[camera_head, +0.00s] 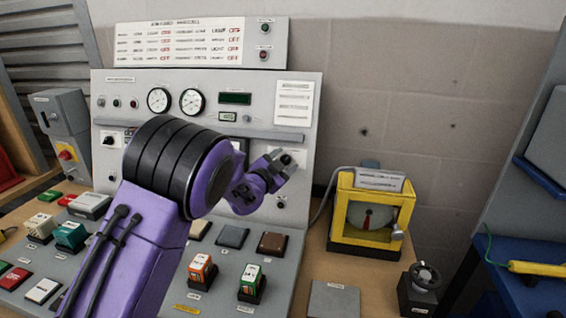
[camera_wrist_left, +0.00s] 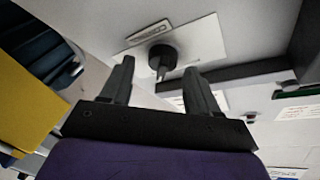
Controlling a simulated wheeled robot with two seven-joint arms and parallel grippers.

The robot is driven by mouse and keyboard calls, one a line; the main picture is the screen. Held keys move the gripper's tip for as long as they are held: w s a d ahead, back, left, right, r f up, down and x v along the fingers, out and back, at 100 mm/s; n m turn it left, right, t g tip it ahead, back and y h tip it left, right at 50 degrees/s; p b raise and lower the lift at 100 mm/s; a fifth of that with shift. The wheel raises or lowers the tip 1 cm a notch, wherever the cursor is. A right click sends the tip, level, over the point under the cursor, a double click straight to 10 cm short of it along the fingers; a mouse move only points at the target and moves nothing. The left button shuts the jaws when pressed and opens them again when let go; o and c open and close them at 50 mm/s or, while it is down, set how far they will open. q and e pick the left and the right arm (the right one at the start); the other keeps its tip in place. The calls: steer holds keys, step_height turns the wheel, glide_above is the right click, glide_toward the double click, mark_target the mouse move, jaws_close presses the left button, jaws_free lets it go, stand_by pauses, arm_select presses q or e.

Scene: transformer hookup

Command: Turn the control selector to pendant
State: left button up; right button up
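The control selector shows in the left wrist view as a black round knob with a pointer bar (camera_wrist_left: 162,57), on a pale plate with a small label above it. The lettering is inverted and too small to read surely. My left gripper (camera_wrist_left: 158,80) is open and empty. Its two fingers point at the panel, with the knob ahead of and between the tips, apparently not touching. In the head view my left gripper (camera_head: 281,162) is close to the right part of the grey upright panel (camera_head: 309,140) and largely covers the selector there. My right gripper is out of view.
A sloped desk with several coloured blocks and buttons (camera_head: 232,236) lies below the panel. A yellow-framed box with a dial (camera_head: 343,222) stands on the right, with a black handwheel (camera_head: 424,276) in front. A ledge (camera_wrist_left: 225,74) runs beside the knob.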

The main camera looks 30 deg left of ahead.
arm_select(q)
steer(key=shift+s, duration=0.1)
steer(key=s+b, duration=0.2)
steer(key=s, duration=0.8)
steer(key=shift+s+a+b, duration=0.15)
steer(key=shift+s+b, duration=0.05)
steer(key=shift+b, duration=0.1)
